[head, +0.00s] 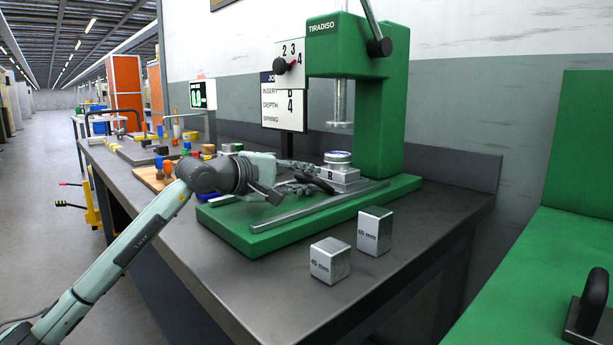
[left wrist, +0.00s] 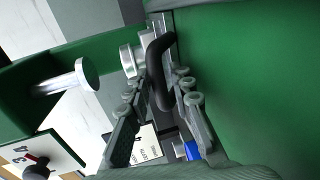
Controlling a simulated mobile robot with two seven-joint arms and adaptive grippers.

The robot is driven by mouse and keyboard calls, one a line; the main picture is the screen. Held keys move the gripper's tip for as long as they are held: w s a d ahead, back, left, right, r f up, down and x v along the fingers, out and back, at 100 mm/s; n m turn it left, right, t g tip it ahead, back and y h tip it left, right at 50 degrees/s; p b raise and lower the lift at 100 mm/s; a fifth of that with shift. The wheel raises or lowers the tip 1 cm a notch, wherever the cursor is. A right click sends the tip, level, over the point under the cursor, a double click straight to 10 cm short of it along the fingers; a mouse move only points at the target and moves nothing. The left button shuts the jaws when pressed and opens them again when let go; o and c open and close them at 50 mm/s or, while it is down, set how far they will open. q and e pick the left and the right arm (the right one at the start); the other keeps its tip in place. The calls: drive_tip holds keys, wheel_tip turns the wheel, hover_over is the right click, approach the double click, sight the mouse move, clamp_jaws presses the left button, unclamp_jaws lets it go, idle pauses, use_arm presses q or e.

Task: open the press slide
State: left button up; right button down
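The green press (head: 385,120) stands on the bench with its ram (head: 341,105) raised above the base. The press slide (head: 338,180) is a silver block marked R on the rails, with a round metal piece (head: 338,157) on top. Its black handle (head: 316,183) faces my left gripper (head: 297,178). In the left wrist view the handle (left wrist: 160,75) lies between the two spread fingers of my left gripper (left wrist: 160,88), with small gaps seeming to show on both sides. Contact is not clear. My right gripper is in neither view.
Two silver blocks (head: 330,261) (head: 375,231) marked mm stand on the bench in front of the press. A job card (head: 284,105) stands behind it. Small coloured parts (head: 185,150) lie to the left. A green surface with a black handle (head: 592,300) is at right.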

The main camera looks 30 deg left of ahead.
use_arm(q)
clamp_jaws()
idle(0.6)
